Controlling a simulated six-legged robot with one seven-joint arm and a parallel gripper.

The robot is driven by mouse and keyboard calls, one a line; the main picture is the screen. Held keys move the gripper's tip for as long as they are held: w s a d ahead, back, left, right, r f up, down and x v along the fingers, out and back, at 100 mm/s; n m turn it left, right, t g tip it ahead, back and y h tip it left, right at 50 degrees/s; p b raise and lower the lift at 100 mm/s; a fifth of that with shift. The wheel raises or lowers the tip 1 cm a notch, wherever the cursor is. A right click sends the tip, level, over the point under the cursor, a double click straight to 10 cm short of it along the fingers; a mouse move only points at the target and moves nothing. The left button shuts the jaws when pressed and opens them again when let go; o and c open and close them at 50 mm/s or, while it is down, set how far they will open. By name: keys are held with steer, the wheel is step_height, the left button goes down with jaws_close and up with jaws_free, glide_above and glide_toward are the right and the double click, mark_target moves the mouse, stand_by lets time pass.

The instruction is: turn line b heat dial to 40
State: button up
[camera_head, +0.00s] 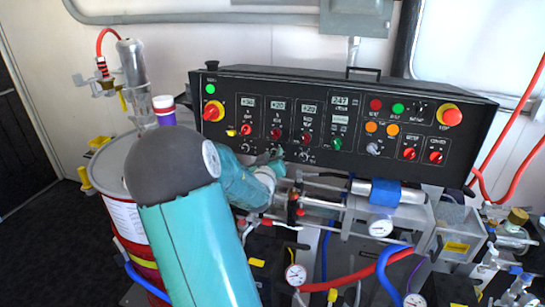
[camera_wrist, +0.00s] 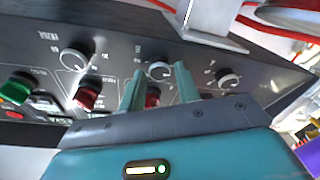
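The black control panel (camera_head: 330,95) carries three small display columns and a lower row of dials, partly hidden by my arm in the head view. In the wrist view the middle dial (camera_wrist: 159,72), round with a pale rim, lies between the two fingertips of my gripper (camera_wrist: 162,68). The fingers are apart, one on each side of this dial; I cannot tell if they touch it. In the head view my gripper (camera_head: 275,156) is at the panel's lower edge. The dial labels are too small to read, so I cannot confirm which is line b heat.
Similar dials sit left (camera_wrist: 75,60) and right (camera_wrist: 229,78) of the middle one. A metal bracket (camera_wrist: 208,20) stands near the fingertips. Pipes and gauges (camera_head: 381,226) crowd below the panel.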

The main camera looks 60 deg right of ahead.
steer(key=c, duration=0.6)
steer(key=shift+m, duration=0.5)
steer(key=m+g, duration=0.1)
steer(key=m, duration=0.5)
steer(key=shift+w+g+h, duration=0.1)
steer(key=shift+g+h, duration=0.2)
steer(key=shift+g, duration=0.1)
steer(key=m, duration=0.3)
steer(key=m+g, duration=0.1)
steer(key=m, duration=0.2)
steer(key=shift+w+m+g, duration=0.1)
steer(key=shift+m+g, duration=0.2)
steer(key=shift+m, duration=0.1)
steer(key=o, duration=1)
steer(key=shift+a, duration=0.1)
